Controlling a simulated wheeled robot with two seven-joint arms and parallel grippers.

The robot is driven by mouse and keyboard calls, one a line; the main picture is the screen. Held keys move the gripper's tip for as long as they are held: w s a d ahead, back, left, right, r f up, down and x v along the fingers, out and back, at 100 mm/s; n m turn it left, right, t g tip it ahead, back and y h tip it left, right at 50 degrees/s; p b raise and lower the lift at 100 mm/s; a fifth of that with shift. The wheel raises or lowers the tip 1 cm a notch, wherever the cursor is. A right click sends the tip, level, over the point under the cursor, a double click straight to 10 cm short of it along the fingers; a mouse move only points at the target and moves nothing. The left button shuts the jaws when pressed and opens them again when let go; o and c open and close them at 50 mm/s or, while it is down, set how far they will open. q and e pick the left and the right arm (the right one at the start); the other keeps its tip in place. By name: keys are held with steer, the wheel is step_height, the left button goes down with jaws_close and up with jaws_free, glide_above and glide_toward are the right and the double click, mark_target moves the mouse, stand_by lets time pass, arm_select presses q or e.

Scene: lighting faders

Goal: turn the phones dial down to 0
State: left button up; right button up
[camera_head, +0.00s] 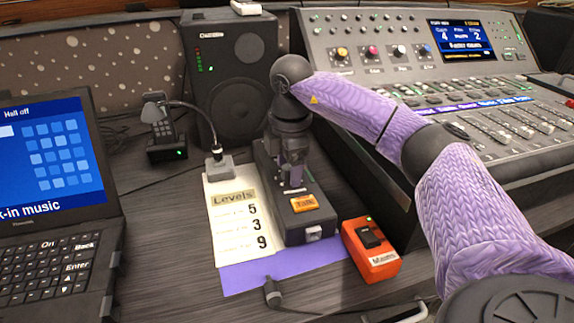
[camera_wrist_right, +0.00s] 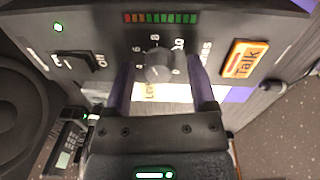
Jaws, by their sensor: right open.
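The phones dial (camera_wrist_right: 158,64) is a grey knob on a dark box, ringed by white numbers, with 6, 8 and 10 readable in the right wrist view. Its label is partly hidden by a finger, and I cannot read its pointer clearly. My right gripper (camera_wrist_right: 162,90) is open, with one purple finger on each side of the dial; I cannot tell whether either touches it. In the head view my right gripper (camera_head: 292,178) points down over the dark box (camera_head: 318,222) and hides the dial. My left gripper is out of view.
The box also carries an orange Talk button (camera_head: 304,203) and an on/off switch (camera_wrist_right: 78,64). A Levels sheet (camera_head: 238,215) lies left of it, and an orange switch box (camera_head: 372,262) stands right. A speaker (camera_head: 236,75) is behind, a mixing console (camera_head: 440,75) to the right.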

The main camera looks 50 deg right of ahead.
steer(key=c, duration=0.6)
jaws_close()
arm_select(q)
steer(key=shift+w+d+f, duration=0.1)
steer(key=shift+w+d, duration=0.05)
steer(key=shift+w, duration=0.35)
